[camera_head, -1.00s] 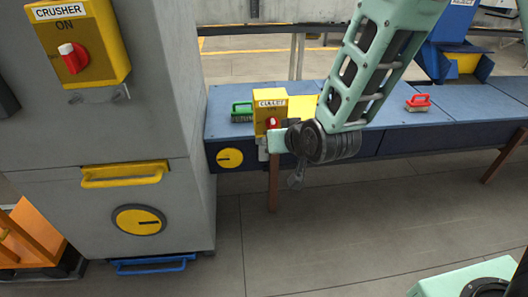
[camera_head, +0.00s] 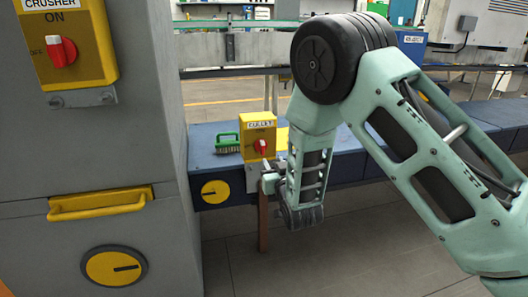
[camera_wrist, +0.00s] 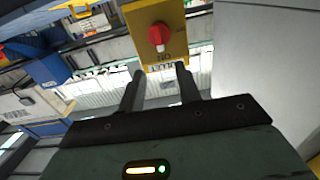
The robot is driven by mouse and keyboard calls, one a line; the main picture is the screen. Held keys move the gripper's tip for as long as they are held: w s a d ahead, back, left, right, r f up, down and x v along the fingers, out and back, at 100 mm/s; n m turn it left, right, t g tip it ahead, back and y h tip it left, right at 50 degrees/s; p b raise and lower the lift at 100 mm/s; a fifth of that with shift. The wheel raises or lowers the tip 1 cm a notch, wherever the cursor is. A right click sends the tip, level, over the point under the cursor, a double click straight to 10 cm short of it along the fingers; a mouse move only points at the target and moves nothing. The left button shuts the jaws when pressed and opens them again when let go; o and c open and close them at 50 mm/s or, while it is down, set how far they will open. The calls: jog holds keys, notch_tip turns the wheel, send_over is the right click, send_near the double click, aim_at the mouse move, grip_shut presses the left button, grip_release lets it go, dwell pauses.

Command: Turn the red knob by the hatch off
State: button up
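A yellow switch box labelled CULLET (camera_head: 257,131) stands at the near edge of the blue bench, with a red knob (camera_head: 262,147) on its front. In the wrist view the box (camera_wrist: 172,20) appears upside down; its red knob (camera_wrist: 157,34) has a white tip on the side of the ON mark. My gripper (camera_wrist: 160,76) is open and empty, its two dark fingers apart, pointing at the box with the knob beyond the tips. No contact shows. In the head view my gripper (camera_head: 268,178) is just below the box, partly hidden by my wrist.
A second yellow box labelled CRUSHER (camera_head: 82,30), with its own red knob (camera_head: 62,52), is on the grey cabinet (camera_head: 150,90) at left. The cabinet has a yellow handle (camera_head: 100,204) and dial. A green-handled brush (camera_head: 227,144) lies on the blue bench (camera_head: 203,150) beside the CULLET box.

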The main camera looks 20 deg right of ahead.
aim_at(263, 146)
jog(key=w+b, duration=0.2)
jog(key=w, duration=0.9)
jog(key=shift+c, duration=0.3)
grip_shut()
